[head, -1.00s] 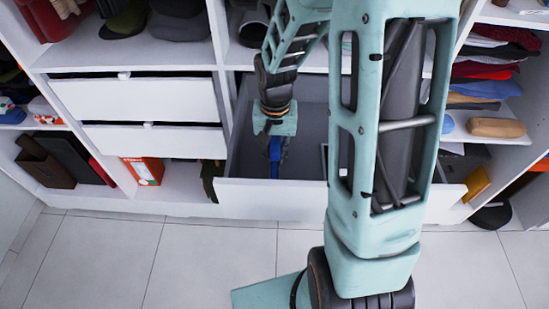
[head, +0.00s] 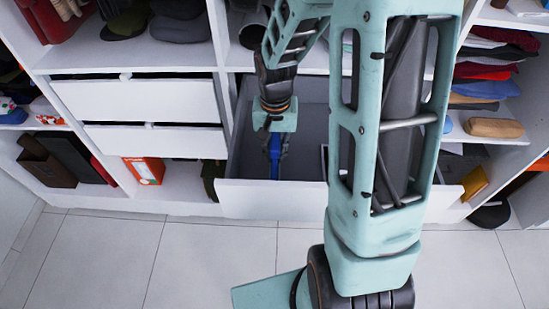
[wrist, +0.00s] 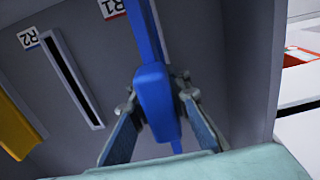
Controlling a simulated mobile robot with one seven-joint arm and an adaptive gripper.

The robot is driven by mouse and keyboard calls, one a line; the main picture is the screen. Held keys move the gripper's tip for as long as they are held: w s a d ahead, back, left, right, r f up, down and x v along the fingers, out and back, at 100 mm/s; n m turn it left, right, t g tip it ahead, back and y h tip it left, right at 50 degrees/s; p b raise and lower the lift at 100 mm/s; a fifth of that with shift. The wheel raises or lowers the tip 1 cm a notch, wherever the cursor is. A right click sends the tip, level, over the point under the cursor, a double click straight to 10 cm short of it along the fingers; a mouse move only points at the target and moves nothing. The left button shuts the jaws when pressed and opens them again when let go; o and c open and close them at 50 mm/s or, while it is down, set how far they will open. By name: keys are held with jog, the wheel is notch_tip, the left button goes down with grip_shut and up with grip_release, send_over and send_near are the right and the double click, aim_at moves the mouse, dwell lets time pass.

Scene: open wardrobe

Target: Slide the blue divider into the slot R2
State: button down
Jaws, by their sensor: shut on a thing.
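My gripper (wrist: 158,115) is shut on the blue divider (wrist: 154,88); its two fingers press on either side of it in the wrist view. In the head view my gripper (head: 275,140) hangs inside the open drawer, and a little of the blue divider (head: 275,170) shows below it. The slot R2 (wrist: 72,80) is a dark, empty slit in the grey drawer wall, left of the divider, with its R2 label (wrist: 28,38) above. The R1 label (wrist: 111,8) is beside the divider's upper part. The divider's far end is cut off at the top, so its contact with the wall cannot be told.
The open drawer (head: 270,198) has a white front. A yellow-orange piece (wrist: 18,120) stands at the left in the wrist view. White shelving with closed drawers (head: 135,100) is at left; folded clothes (head: 490,70) are at right. The tiled floor (head: 200,255) in front is clear.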

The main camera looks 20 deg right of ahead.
aim_at(275, 140)
jog(key=shift+r+p, duration=1)
jog(key=shift+r, duration=0.6)
jog(key=shift+r+p, duration=0.45)
jog(key=shift+r, duration=0.1)
jog(key=shift+s+d+r+p, duration=0.15)
jog(key=shift+d+r+p, duration=0.35)
jog(key=shift+r, duration=0.15)
jog(key=s+d+f, duration=0.1)
jog(key=s+d, duration=0.3)
jog(key=d, duration=0.9)
jog(key=shift+s+f, duration=0.15)
jog(key=shift+d+b, duration=0.1)
jog(key=shift+b, duration=0.2)
jog(key=shift+f+b, duration=1.9)
jog(key=shift+f, duration=0.5)
jog(key=shift+f+b, duration=1.2)
jog(key=shift+f, duration=0.15)
